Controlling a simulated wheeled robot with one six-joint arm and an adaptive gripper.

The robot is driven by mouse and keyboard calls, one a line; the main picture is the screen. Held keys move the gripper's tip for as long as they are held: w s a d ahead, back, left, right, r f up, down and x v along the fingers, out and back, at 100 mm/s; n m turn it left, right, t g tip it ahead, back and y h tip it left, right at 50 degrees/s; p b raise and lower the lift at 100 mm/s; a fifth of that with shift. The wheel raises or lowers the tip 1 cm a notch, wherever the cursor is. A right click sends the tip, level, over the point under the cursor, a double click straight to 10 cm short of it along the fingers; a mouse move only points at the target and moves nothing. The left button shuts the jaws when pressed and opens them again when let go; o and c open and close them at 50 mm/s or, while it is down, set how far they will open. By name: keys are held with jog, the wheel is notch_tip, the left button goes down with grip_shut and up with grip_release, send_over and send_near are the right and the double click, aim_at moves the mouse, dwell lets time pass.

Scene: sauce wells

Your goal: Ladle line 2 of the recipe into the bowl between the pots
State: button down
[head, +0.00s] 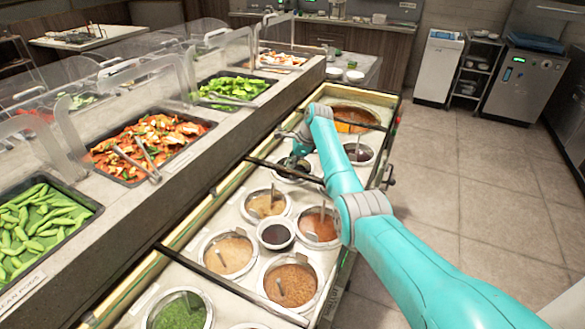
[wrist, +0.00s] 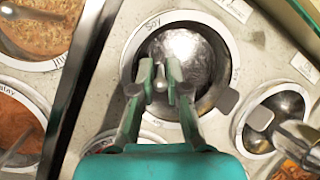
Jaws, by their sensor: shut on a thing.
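My gripper (head: 296,160) is over a round metal-rimmed pot (head: 283,178) past the tan and red sauces. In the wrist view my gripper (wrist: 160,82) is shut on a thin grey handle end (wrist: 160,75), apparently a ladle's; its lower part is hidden. The pot under it (wrist: 222,50) has a label that seems to read "Soy". Its inside looks shiny and silvery with a dark lower edge; its contents are unclear. A small white-rimmed bowl (head: 276,234) with a dark inside sits between several pots. No readable recipe is in view.
Nearby pots hold tan sauce (head: 266,203), red-orange sauce (head: 312,235), grainy brown sauce (head: 298,290) and green sauce (head: 178,315), with handles standing in several. A dark bar (head: 205,268) crosses the counter. Food trays with clear guards line the left; open floor lies right.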

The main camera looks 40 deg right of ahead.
jog(key=shift+f, duration=0.2)
dwell(0.6)
jog(key=c, duration=1.1)
grip_release()
jog(key=shift+o, duration=0.3)
jog(key=o, duration=0.6)
jog(key=shift+r, duration=4.5)
